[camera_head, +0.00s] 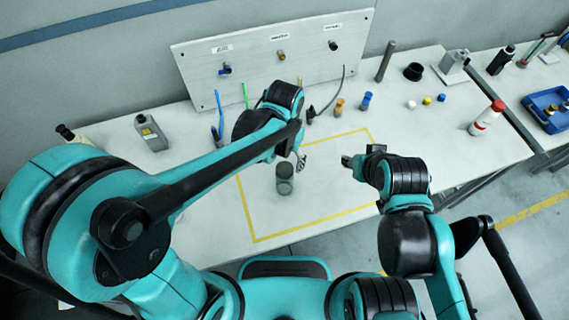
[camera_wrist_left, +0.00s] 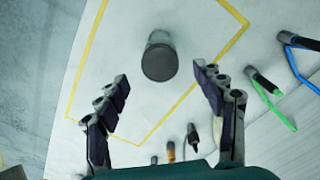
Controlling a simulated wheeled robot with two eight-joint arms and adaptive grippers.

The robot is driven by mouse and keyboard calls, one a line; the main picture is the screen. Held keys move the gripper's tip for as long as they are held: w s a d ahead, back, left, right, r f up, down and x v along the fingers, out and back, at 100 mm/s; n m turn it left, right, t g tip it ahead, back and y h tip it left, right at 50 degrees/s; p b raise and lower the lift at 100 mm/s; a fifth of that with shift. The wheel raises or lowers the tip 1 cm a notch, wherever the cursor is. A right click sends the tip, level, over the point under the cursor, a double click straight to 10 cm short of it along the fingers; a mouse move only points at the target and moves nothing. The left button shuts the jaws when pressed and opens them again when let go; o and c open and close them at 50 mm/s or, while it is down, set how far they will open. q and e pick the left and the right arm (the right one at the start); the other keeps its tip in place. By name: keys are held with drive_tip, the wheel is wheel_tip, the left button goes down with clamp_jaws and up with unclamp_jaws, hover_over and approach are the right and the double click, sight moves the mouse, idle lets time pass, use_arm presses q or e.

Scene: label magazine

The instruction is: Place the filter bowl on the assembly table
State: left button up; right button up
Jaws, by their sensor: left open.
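The filter bowl appears to be the small dark grey, partly translucent cylinder (camera_head: 285,182), standing inside the yellow outline on the white assembly table (camera_head: 215,232). In the left wrist view the cylinder (camera_wrist_left: 159,58) shows its dark round end, ahead of and between the spread fingers, touching neither. My left gripper (camera_head: 300,160) is open and empty, just above and behind the cylinder; its forearm hides part of it. Its two fingers also show in the left wrist view (camera_wrist_left: 163,92). My right gripper (camera_head: 347,161) is over the outline's right part; its finger opening is unclear.
A white panel (camera_head: 300,85) with several fittings stands at the back. The front of the outlined area is clear.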

use_arm(q)
drive_tip(key=shift+r, duration=0.5)
drive_tip(key=shift+a+r, duration=0.25)
drive_tip(key=shift+a, duration=0.1)
drive_tip(key=s+a+r+n+t, duration=0.2)
drive_tip(key=a+r+t, duration=0.1)
drive_tip(key=a, duration=0.5)
drive_tip(key=s+a+r+n+t, duration=0.3)
drive_tip(key=a+r+t, duration=0.1)
drive_tip(key=a, duration=0.5)
drive_tip(key=shift+s+r, duration=0.15)
drive_tip(key=shift+r, duration=0.25)
wheel_tip(320, 180, down, 5)
drive_tip(key=b, duration=0.5)
drive_tip(key=shift+f, duration=0.15)
